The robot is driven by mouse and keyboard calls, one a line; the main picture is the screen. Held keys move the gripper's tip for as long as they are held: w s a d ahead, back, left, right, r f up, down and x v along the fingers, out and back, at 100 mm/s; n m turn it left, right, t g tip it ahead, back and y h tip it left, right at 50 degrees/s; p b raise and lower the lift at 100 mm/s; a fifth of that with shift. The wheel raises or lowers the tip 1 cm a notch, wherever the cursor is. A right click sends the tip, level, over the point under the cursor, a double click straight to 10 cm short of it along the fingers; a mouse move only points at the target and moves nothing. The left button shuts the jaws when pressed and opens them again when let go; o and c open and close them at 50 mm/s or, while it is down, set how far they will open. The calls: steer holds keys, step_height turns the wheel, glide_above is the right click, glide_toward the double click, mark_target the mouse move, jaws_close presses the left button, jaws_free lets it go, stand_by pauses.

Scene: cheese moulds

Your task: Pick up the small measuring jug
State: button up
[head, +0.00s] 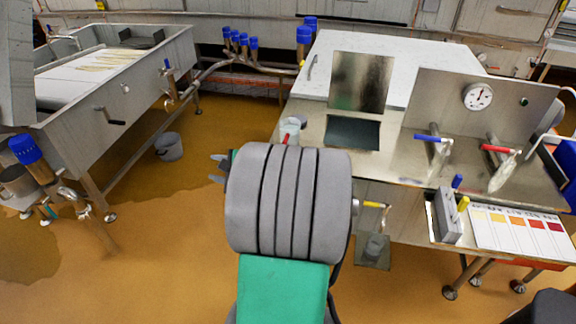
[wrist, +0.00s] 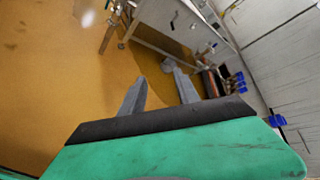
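A small whitish, see-through vessel with a red part (head: 290,129) stands at the left end of the steel worktop in the head view. It may be the measuring jug, but my arm hides its lower part and I cannot be sure. My gripper (wrist: 155,72) is open in the wrist view, with only the orange floor and the far end of a steel table between its fingers. In the head view its fingertips (head: 217,168) stick out left of my arm, left of the worktop and apart from the vessel. The wrist view does not show the vessel.
The steel worktop (head: 385,165) carries a gauge panel (head: 480,100), red- and blue-handled taps and a colour chart (head: 520,235). A steel vat (head: 125,85) stands at left, with a bucket (head: 169,147) on the floor beside it. Open floor lies between.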

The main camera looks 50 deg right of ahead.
steer(key=s+d+f+m+t+h+b, duration=0.1)
steer(key=s+d+f+m+h+b, duration=0.2)
steer(key=s+d+m, duration=0.45)
steer(key=s+d+f+m+t+h+b, duration=0.1)
steer(key=s+d+f+m+h+b, duration=0.15)
steer(key=s+d+m+h, duration=0.5)
steer(key=shift+m+y, duration=0.85)
steer(key=shift+m, duration=0.05)
steer(key=x, duration=1.1)
steer(key=shift+s+d+r, duration=0.1)
steer(key=shift+s+d, duration=0.1)
steer(key=shift+d, duration=0.2)
steer(key=shift+c, duration=0.2)
jaws_close()
steer(key=shift+r, duration=0.1)
